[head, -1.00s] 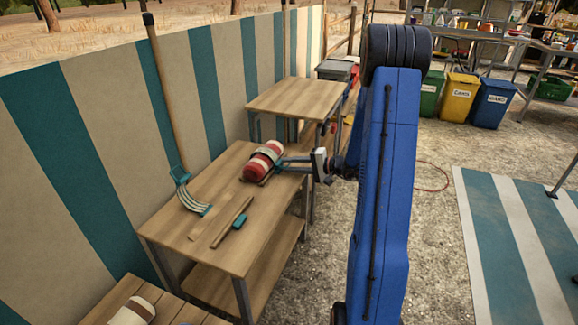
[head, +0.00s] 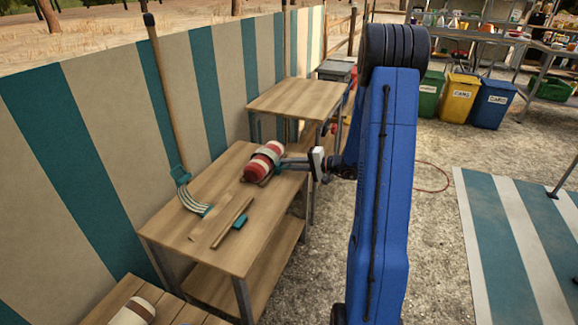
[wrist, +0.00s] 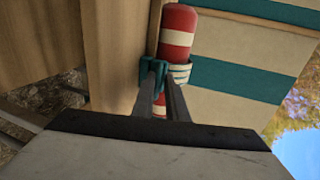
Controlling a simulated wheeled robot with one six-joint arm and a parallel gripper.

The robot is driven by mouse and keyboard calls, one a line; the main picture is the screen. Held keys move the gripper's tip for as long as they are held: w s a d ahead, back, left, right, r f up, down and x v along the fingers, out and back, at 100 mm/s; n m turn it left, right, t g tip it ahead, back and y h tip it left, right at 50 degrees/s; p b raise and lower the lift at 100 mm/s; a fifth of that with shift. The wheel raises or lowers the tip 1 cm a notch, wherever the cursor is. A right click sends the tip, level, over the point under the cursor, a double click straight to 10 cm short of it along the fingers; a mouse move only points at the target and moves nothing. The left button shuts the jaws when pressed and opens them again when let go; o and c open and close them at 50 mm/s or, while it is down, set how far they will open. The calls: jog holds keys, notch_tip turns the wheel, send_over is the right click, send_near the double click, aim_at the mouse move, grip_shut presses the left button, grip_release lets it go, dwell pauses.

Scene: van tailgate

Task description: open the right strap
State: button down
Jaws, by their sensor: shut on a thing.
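A red roll with white bands (head: 264,161) lies on the wooden table, near its far right end. In the wrist view the red roll (wrist: 179,25) extends away beyond my fingers. A teal strap (wrist: 148,70) shows around my fingertips, with a pale striped part (wrist: 181,73) on the right side of the roll. My gripper (head: 285,163) reaches in from the right at the roll's side. In the wrist view my gripper (wrist: 164,72) is shut on the strap, close against the roll. The exact grip point is partly hidden by the fingers.
A second table (head: 295,97) stands behind. Bins (head: 457,98) stand at the back right.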

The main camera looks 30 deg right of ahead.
jog(key=shift+r, duration=0.2)
jog(key=shift+w+a+r+g+h, duration=0.1)
jog(key=shift+r+g+h, duration=0.35)
jog(key=shift+r, duration=0.25)
jog(key=w+r+g+h, duration=0.1)
jog(key=r, duration=0.1)
jog(key=a+r+g, duration=0.1)
jog(key=r, duration=0.1)
jog(key=w+a+r+g+h, duration=0.1)
jog(key=r, duration=0.1)
jog(key=shift+w+r+g+h, duration=0.1)
jog(key=shift+w+g+h, duration=0.25)
jog(key=w+a+r+g+h, duration=0.1)
jog(key=w+r, duration=0.1)
jog(key=w+a+r+g+h, duration=0.1)
jog(key=w+a+r+g, duration=0.1)
jog(key=shift+w+a+r+g+h, duration=0.1)
jog(key=shift+a+r+g+h, duration=0.1)
jog(key=shift+g+h, duration=0.15)
jog(key=w+a+f+g+h, duration=0.1)
jog(key=w+a+g+h, duration=0.3)
jog(key=w+a, duration=0.6)
jog(key=shift+w+a+g+h, duration=0.3)
jog(key=shift+w+g, duration=0.55)
jog(key=shift+w, duration=0.7)
